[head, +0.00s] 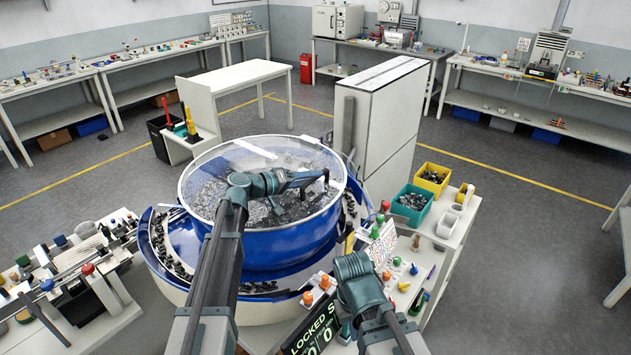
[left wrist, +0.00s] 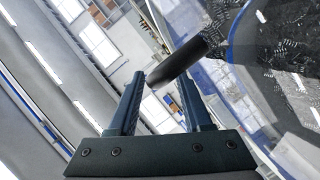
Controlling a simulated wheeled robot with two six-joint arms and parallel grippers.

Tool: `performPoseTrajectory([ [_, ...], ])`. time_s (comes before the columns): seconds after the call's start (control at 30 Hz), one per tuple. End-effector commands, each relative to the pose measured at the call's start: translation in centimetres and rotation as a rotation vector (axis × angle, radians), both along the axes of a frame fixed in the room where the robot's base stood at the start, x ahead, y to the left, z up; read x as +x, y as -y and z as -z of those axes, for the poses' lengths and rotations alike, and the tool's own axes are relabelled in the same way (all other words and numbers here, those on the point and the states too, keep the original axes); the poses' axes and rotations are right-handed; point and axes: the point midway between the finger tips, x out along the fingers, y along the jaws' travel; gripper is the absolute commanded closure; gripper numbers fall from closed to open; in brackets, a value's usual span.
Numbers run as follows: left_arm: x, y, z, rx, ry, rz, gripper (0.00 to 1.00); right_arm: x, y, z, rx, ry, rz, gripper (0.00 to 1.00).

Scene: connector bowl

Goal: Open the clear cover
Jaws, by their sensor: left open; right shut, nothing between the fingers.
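The clear cover (head: 232,165) lies over the blue bowl (head: 290,240), with dark connectors visible through it. It also shows at the right of the left wrist view (left wrist: 268,65). My left gripper (head: 322,178) is above the right part of the cover and is open. In the left wrist view, a black bar-shaped handle (left wrist: 180,66) slants from the cover's side to between my left fingertips (left wrist: 160,78); whether they touch it I cannot tell. My right gripper (head: 358,285) is low at the front right of the bowl, empty, its fingertips hard to make out.
A side table at the right holds a teal bin (head: 411,202), a yellow bin (head: 431,179) and coloured knobs. A sign reading "LOCKED" (head: 315,335) stands in front of the bowl. A tall white cabinet (head: 385,115) stands close behind. A cluttered bench (head: 125,318) is at the left.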

Motion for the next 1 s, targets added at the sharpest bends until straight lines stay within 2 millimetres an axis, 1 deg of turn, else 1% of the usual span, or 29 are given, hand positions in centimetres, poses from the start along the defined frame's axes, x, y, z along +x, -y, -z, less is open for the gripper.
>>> performPoseTrajectory([
  [0.03, 0.5, 0.5, 0.2, 0.0, -0.001, 0.002, 0.5, 0.0, 0.0, 0.2, 0.0, 0.0, 0.0, 1.0],
  [0.1, 0.8, 1.0, 0.3, 0.0, -0.001, 0.002, 0.5, 0.0, 0.0, 0.3, 0.0, 0.0, -0.001, 1.0],
  [0.2, 1.1, 1.4, 0.4, 0.0, 0.0, 0.001, 0.5, 0.0, 0.0, 0.4, 0.0, 0.0, -0.001, 1.0],
  [0.53, 1.2, 1.6, 0.4, 0.0, 0.0, 0.0, 0.5, 0.0, 0.0, 0.4, 0.0, 0.0, -0.001, 1.0],
  [0.57, 1.2, 1.6, 0.4, 0.0, 0.0, 0.0, 0.52, 0.0, 0.0, 0.4, 0.0, 0.0, -0.001, 1.0],
  [0.7, 1.2, 1.6, 0.4, 0.0, 0.0, 0.0, 0.77, 0.0, 0.0, 0.4, 0.0, 0.0, -0.001, 1.0],
  [0.77, 1.2, 1.6, 0.4, 0.0, 0.0, 0.0, 0.88, 0.0, 0.0, 0.4, 0.0, 0.0, -0.001, 1.0],
  [0.8, 1.2, 1.6, 0.4, 0.0, 0.0, 0.0, 0.95, 0.0, 0.0, 0.4, 0.0, 0.0, -0.001, 1.0],
  [0.83, 1.2, 1.6, 0.4, 0.0, 0.0, 0.0, 1.0, 0.0, 0.0, 0.4, 0.0, 0.0, -0.001, 1.0],
  [1.0, 1.1, 1.6, 0.4, 0.0, 0.0, 0.0, 1.0, 0.0, 0.0, 0.4, 0.0, 0.0, -0.001, 1.0],
])
